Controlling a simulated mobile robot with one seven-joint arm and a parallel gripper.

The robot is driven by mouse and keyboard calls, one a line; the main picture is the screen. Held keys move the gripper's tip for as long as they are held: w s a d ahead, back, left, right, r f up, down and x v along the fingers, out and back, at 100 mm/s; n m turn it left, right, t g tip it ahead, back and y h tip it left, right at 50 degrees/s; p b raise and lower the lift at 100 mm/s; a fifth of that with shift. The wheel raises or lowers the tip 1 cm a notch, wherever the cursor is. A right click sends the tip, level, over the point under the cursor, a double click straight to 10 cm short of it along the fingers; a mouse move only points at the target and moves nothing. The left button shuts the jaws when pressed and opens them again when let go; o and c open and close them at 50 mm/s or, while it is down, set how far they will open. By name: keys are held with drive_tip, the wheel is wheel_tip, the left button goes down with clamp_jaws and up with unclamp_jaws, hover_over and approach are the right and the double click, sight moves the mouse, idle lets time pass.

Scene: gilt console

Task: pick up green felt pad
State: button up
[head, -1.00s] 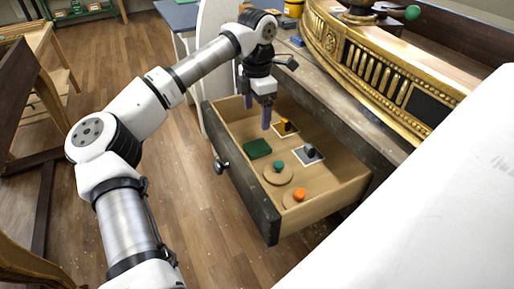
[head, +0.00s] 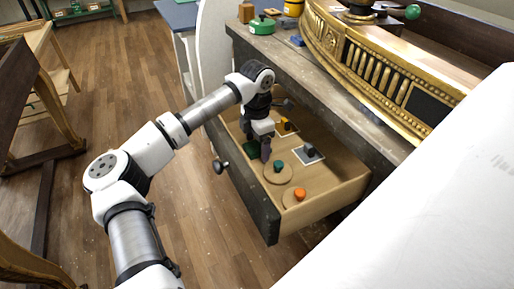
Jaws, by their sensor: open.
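The green felt pad (head: 251,153) lies flat in the open drawer (head: 326,195), towards its front side. My gripper (head: 259,155) is down inside the drawer, at the pad, and hides part of it. The gripper is open, its fingers pointing down. I cannot tell whether the fingers touch the pad.
In the drawer, a round base with a teal knob (head: 279,165), one with an orange knob (head: 299,194), and square plates with a dark knob (head: 309,150) and a yellow knob (head: 286,123) stand right of my gripper. The gilt console front (head: 365,65) rises behind.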

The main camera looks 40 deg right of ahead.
drive_tip(key=c, duration=1.1)
drive_tip(key=shift+o, duration=0.2)
drive_tip(key=shift+r, duration=0.15)
